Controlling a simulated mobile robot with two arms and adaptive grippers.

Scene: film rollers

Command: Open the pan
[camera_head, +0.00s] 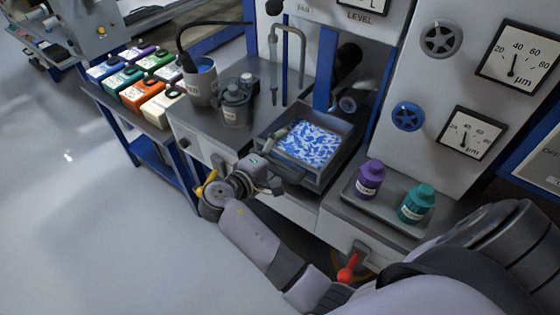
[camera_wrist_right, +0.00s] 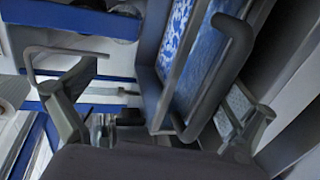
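The pan is a grey rectangular tray (camera_head: 343,158) with blue and white patterned liquid (camera_head: 312,143) in it, set into the machine's bench. My right gripper (camera_head: 270,178) is at the pan's front left side, low and close to its wall. In the right wrist view my right gripper (camera_wrist_right: 178,85) has its two fingers spread wide. A dark bar or rim of the pan (camera_wrist_right: 212,85) shows between the fingers, and nothing is visibly gripped. I cannot tell whether a finger touches the pan. My left gripper is not in view.
A purple bottle (camera_head: 369,180) and a teal bottle (camera_head: 416,204) stand on a shelf right of the pan. A grey jar (camera_head: 235,108) and a beaker (camera_head: 201,83) stand to the left. A red-handled valve (camera_head: 348,268) is below. Open floor (camera_head: 80,210) lies at the left.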

